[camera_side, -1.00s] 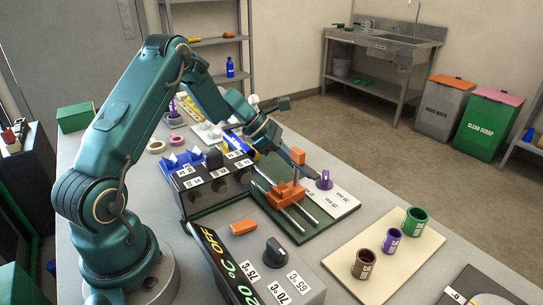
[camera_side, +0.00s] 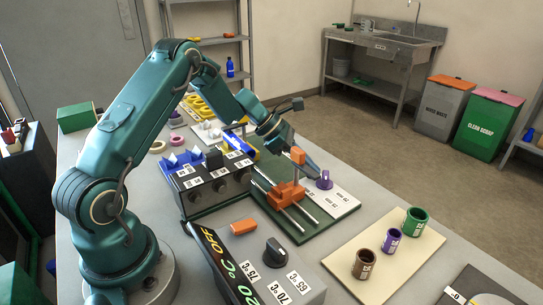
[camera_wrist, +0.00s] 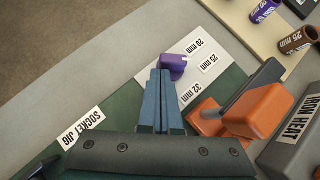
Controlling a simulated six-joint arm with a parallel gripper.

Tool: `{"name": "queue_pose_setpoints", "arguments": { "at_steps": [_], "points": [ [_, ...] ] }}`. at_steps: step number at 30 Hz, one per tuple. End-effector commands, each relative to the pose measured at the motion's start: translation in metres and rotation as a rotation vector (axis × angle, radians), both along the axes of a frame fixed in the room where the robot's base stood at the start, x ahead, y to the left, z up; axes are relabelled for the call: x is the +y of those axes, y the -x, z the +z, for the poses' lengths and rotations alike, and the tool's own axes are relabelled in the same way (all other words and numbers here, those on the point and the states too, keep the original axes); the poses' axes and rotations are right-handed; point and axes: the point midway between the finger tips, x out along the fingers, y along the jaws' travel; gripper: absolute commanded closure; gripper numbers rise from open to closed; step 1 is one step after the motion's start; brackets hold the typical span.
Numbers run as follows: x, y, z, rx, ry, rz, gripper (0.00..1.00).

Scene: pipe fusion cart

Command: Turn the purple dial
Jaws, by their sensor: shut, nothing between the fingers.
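The purple dial (camera_side: 324,180) stands on a white plate with size labels, at the right end of the green jig board. In the wrist view the dial (camera_wrist: 172,66) sits just beyond my fingertips, its grip pointing to the right. My gripper (camera_side: 314,171) is shut with nothing between its fingers. In the wrist view its closed blue-grey fingers (camera_wrist: 160,76) end right at the dial's near left edge. I cannot tell whether they touch it. The dial's near side is partly hidden by the fingertips.
The orange clamp (camera_side: 286,192) with its upright post stands left of the dial, close to my gripper; it also shows in the wrist view (camera_wrist: 255,115). Brown, purple and green sockets stand on a cream board (camera_side: 340,262) to the right. A black heater knob (camera_side: 275,252) is in front.

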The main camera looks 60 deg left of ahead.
Motion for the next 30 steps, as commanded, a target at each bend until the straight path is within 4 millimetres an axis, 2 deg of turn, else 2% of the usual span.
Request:
{"name": "queue_pose_setpoints", "arguments": {
  "at_steps": [30],
  "points": [
    [0.0026, -0.0094, -0.0003, 0.000, 0.000, 0.000, 1.00]
  ]
}}
